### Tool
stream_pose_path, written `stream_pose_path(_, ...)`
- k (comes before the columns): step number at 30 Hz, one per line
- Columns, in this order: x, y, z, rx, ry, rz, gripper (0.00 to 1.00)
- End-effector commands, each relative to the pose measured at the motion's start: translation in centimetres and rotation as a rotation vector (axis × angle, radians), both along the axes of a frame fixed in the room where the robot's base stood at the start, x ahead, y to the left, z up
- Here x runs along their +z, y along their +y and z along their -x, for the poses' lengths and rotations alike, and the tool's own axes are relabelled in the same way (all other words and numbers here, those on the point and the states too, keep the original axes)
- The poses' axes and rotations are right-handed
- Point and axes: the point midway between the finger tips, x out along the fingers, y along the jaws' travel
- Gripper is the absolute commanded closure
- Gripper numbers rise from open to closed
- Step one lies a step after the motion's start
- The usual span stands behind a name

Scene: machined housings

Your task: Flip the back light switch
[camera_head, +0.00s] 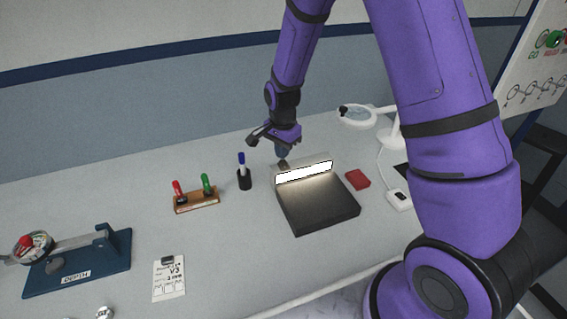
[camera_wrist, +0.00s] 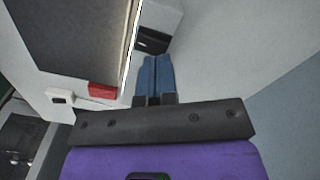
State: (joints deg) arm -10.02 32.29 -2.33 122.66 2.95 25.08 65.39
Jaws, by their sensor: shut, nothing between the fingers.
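The light unit has a dark flat base (camera_head: 320,205) and a bright, lit bar (camera_head: 304,172) along its back edge. Its base (camera_wrist: 75,35) and lit edge (camera_wrist: 130,50) also show in the wrist view. Behind the lit edge, the wrist view shows a small black switch-like part (camera_wrist: 152,41) on a grey housing; its position is unclear. My gripper (camera_head: 281,153) is just behind the lit bar. Its blue fingers (camera_wrist: 155,75) are together and empty, pointing toward the black part. I cannot tell whether they touch it.
A red block (camera_head: 357,179) and a small white box (camera_head: 398,200) with a cord lie right of the light. A magnifier lamp (camera_head: 388,130) stands behind them. A pen cup (camera_head: 244,180) and a marker stand (camera_head: 197,202) are left.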

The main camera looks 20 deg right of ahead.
Motion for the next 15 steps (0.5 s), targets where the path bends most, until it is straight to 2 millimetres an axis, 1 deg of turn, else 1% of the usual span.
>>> stream_pose_path(15,-0.66,0.00,0.01,0.000,0.001,0.000,1.00)
